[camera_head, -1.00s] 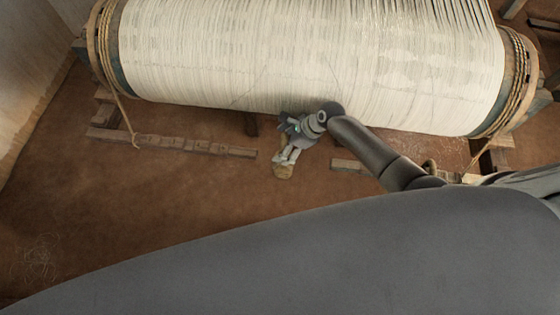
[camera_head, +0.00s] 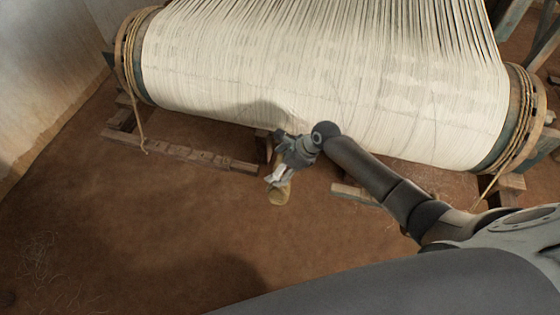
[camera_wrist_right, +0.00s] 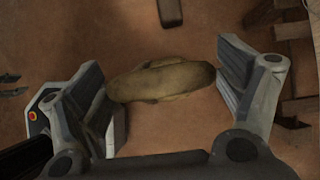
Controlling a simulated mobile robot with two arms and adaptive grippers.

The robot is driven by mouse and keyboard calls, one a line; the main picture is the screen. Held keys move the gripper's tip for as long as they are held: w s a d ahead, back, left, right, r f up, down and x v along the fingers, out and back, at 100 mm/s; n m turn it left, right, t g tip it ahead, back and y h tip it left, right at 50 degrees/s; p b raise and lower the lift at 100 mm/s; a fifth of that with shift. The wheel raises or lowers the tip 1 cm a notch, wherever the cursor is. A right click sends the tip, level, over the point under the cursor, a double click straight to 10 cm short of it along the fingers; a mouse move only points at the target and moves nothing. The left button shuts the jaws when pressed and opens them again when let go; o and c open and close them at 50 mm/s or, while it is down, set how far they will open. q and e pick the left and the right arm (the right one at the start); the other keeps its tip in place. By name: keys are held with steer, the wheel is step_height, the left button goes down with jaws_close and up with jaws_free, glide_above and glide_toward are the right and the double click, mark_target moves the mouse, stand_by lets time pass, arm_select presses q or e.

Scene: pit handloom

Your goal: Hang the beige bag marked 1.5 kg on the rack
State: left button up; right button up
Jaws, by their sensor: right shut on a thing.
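My right gripper (camera_head: 281,174) is shut on a small beige bag (camera_head: 279,195), which shows below the fingers, in front of the loom roll. In the right wrist view the bag (camera_wrist_right: 165,82) lies crosswise between the two finger pads. No weight mark can be read on it. A notched wooden bar (camera_head: 190,155) runs low at the left under the roll; I cannot tell whether it is the rack. My left gripper is not in view.
A wide roll of pale warp threads (camera_head: 320,85), with rope-wound ends, spans the back. A dark object (camera_head: 265,146) sits under it beside my gripper. The earthen floor (camera_head: 130,230) is mostly clear at the left.

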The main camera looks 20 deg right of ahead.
steer(key=shift+s+a+r, duration=0.3)
steer(key=shift+s+a, duration=0.3)
steer(key=shift+s, duration=0.1)
steer(key=shift+s+a, duration=0.3)
steer(key=shift+s, duration=0.2)
steer(key=p, duration=0.1)
steer(key=s+a+p, duration=0.1)
steer(key=shift+s+r+p, duration=0.1)
steer(key=shift+r+p, duration=0.2)
steer(key=shift+p, duration=0.05)
arm_select(q)
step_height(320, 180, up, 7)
steer(key=p, duration=0.3)
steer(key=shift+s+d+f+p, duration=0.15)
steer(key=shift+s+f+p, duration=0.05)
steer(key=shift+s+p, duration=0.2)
arm_select(e)
steer(key=shift+s+a+r, duration=0.1)
steer(key=shift+s+a, duration=0.4)
steer(key=shift+s, duration=0.2)
steer(key=shift+s+a+r, duration=0.1)
steer(key=shift+s+a, duration=0.35)
steer(key=shift+s, duration=0.25)
